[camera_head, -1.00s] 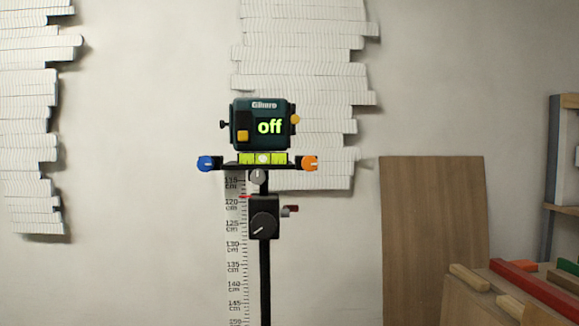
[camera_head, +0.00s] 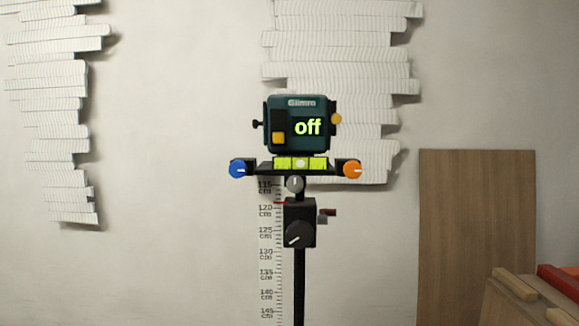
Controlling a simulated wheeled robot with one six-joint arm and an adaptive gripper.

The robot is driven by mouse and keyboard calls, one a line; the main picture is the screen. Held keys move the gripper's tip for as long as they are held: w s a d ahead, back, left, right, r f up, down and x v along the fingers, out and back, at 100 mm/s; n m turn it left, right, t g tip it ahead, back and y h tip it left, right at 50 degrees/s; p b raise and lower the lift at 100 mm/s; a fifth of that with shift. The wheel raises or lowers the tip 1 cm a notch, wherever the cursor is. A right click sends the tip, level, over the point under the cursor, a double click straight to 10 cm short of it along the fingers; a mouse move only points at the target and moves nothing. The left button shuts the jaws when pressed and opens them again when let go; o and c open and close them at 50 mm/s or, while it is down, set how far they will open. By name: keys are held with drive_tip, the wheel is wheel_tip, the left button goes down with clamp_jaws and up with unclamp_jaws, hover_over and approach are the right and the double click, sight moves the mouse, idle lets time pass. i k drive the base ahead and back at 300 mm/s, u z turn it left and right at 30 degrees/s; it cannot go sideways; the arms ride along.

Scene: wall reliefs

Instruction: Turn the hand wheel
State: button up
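A dark round knob (camera_head: 300,234) with a white line sits on the front of a black block (camera_head: 300,207) on a black upright post. It may be the hand wheel; no part is labelled so. A teal device (camera_head: 300,124) on top reads "off". My gripper is not in view.
A cm scale (camera_head: 266,250) stands left of the post, with a red pointer near 120. A brown board (camera_head: 476,230) leans on the wall at right. Wooden and red blocks (camera_head: 540,290) fill the lower right corner. White slatted reliefs (camera_head: 340,60) cover parts of the wall.

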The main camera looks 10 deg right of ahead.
sight(299, 234)
drive_tip(key=u, duration=1.95)
drive_tip(key=k, duration=0.8)
drive_tip(key=z, duration=1.4)
drive_tip(key=i, duration=0.5)
drive_tip(key=z, duration=0.05)
